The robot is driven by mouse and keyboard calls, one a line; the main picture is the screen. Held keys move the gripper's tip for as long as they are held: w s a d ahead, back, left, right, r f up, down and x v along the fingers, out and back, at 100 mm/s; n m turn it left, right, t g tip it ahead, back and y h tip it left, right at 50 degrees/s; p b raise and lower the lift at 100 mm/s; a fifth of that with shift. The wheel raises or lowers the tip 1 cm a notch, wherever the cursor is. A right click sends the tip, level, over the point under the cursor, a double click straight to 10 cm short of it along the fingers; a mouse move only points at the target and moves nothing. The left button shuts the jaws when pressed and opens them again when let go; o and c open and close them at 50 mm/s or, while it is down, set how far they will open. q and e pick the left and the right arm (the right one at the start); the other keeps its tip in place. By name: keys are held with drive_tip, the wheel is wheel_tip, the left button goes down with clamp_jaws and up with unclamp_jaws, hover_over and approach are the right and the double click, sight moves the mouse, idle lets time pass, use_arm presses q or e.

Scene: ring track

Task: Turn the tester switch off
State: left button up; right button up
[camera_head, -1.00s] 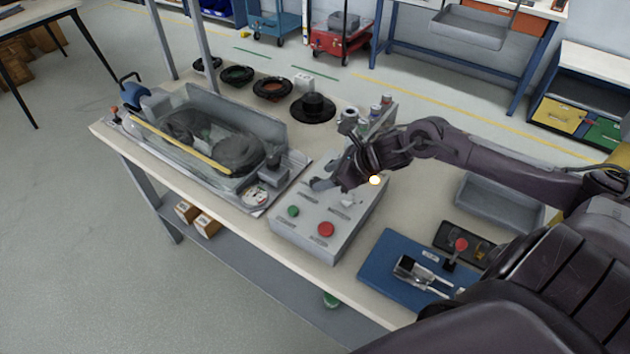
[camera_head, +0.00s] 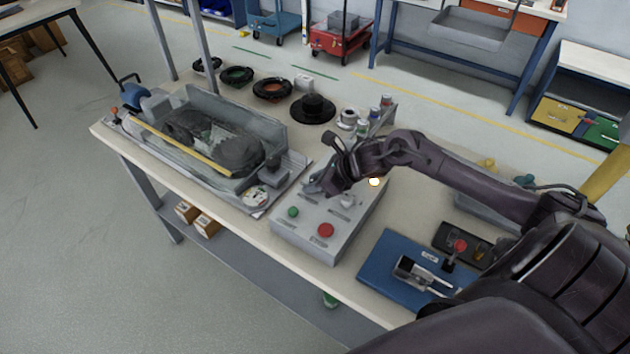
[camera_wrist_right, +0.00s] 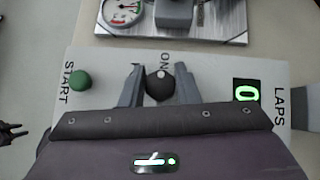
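The tester is a grey console (camera_head: 300,241) with a green button (camera_head: 293,212) and a red button (camera_head: 326,230). My right gripper (camera_head: 318,189) is low over its far part and hides the switch in the head view. In the right wrist view a round black knob (camera_wrist_right: 159,86), below an ON label, sits between the fingers of my right gripper (camera_wrist_right: 158,78). The fingers are apart, with a small gap on each side of the knob. A lit display (camera_wrist_right: 246,93) beside LAPS reads 0. A dark pronged shape at that view's left edge may be my left gripper.
A clear-covered track unit (camera_head: 210,140) with a dial gauge (camera_head: 256,197) stands left of the console. A blue mat (camera_head: 385,262) with a metal fixture lies right of it. A grey tray (camera_head: 480,205), small bottles and black rings are farther back.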

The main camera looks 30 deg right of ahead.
drive_tip(key=shift+c, duration=1.3)
